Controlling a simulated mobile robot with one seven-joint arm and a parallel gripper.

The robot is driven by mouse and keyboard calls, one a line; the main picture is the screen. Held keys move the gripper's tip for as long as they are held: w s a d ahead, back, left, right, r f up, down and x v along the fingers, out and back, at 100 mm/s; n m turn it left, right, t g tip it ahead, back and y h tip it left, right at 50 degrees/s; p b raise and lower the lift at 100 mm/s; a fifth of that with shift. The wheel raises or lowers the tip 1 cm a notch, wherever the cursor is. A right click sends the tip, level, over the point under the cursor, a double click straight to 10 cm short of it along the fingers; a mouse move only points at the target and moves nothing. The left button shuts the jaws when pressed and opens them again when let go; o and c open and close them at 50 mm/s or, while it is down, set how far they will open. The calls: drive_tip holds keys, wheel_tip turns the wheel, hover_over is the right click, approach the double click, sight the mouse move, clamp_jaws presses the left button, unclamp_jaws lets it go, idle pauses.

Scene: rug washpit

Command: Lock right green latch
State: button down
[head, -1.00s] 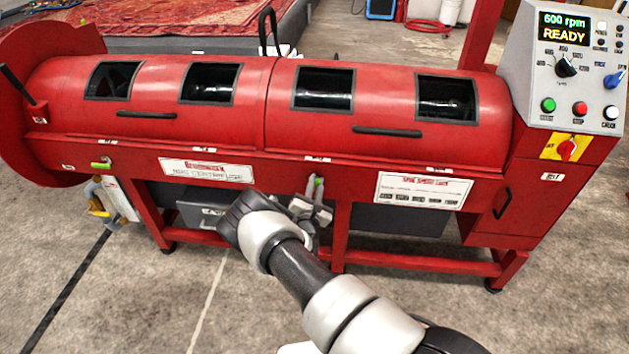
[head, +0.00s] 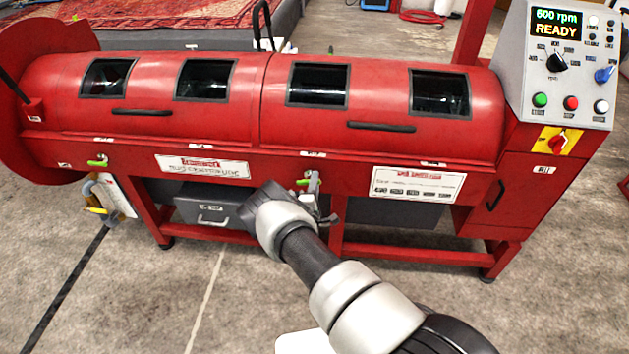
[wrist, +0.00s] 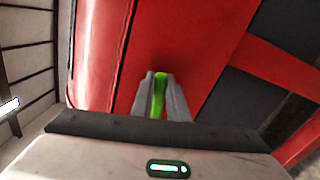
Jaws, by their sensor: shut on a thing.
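The right green latch (head: 303,182) is on the red front of the centrifuge, below the middle of its lid. In the head view its green handle pokes out sideways, to the left of my gripper (head: 314,184). In the wrist view the green handle (wrist: 159,97) sits between the two grey fingers of my gripper (wrist: 161,100), which are shut on it. The fingers cover part of the latch. Another green latch (head: 97,163) is at the left end of the front and lies about level.
The red centrifuge (head: 240,130) has a closed lid with dark windows. Its control panel (head: 560,65) at the right reads 600 rpm READY. A grey drawer (head: 205,207) is under the body, left of my arm. Concrete floor in front is clear.

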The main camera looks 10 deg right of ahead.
drive_tip(key=shift+f+m, duration=0.25)
drive_tip(key=shift+m, duration=0.85)
drive_tip(key=c, duration=1.7)
unclamp_jaws()
drive_tip(key=shift+s, duration=0.1)
drive_tip(key=p+v, duration=0.2)
drive_tip(key=v, duration=1.5)
drive_tip(key=shift+s+p, duration=0.1)
drive_tip(key=shift+p, duration=0.25)
